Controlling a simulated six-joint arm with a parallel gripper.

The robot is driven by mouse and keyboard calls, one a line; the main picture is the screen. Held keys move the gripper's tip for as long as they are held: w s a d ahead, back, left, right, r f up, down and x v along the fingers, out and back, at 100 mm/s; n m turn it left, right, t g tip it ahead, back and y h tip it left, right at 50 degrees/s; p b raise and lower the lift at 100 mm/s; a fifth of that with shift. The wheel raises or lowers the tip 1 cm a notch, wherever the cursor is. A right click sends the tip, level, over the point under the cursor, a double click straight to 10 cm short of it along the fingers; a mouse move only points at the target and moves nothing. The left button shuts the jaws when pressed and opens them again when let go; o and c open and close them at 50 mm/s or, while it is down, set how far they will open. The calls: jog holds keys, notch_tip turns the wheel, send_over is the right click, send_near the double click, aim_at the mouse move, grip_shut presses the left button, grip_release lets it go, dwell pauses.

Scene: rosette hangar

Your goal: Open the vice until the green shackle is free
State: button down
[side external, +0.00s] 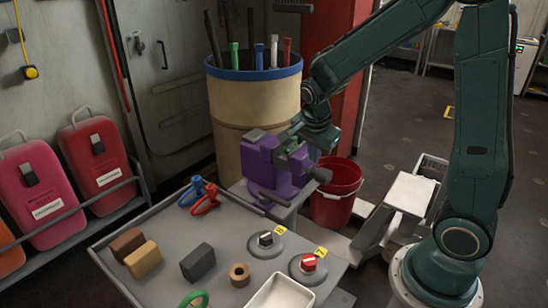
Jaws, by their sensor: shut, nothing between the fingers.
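The purple vice (262,170) stands at the far right corner of the grey table, with its screw end and handle toward the right. My gripper (292,158) is shut and empty, right at the top of the vice. It covers part of the jaws, so I cannot tell whether it touches them or how wide they are. No green shackle shows clearly in the vice; a dull green patch there blends with my gripper. A green curved piece (193,299) lies at the table's near edge, cut off by the picture; I cannot tell whether it is the shackle.
Blue (194,188) and red (207,200) shackle-like pieces lie left of the vice. Blocks, a brown ring (239,274), two round knobs and a white tray (281,294) are nearer. A tan drum (250,115) stands behind the vice, a red bucket (335,190) to its right.

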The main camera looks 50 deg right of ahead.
jog(key=v, duration=1.1)
jog(key=shift+d, duration=0.25)
jog(key=c, duration=2)
grip_release()
jog(key=shift+s, duration=0.1)
jog(key=o, duration=1.1)
jog(key=shift+d+f+n, duration=0.1)
jog(key=shift+d+n, duration=0.1)
jog(key=shift+n, duration=0.2)
jog(key=shift+o, duration=0.2)
jog(key=n, duration=0.1)
jog(key=d+f+n, duration=0.1)
jog(key=n, duration=0.1)
jog(key=d+n+y, duration=0.1)
jog(key=n, duration=0.1)
jog(key=shift+w+f+g, duration=0.25)
jog(key=shift+w+g, duration=0.05)
jog(key=shift+g, duration=0.1)
jog(key=n+y, duration=0.3)
jog(key=n, duration=1.1)
send_over(326, 170)
jog(key=shift+d+f+g, duration=0.25)
jog(key=shift+f+g, duration=0.15)
jog(key=shift+f, duration=0.8)
jog(key=shift+m, duration=0.3)
jog(key=f, duration=1.3)
jog(key=shift+a+f, duration=0.35)
jog(key=shift+f, duration=0.05)
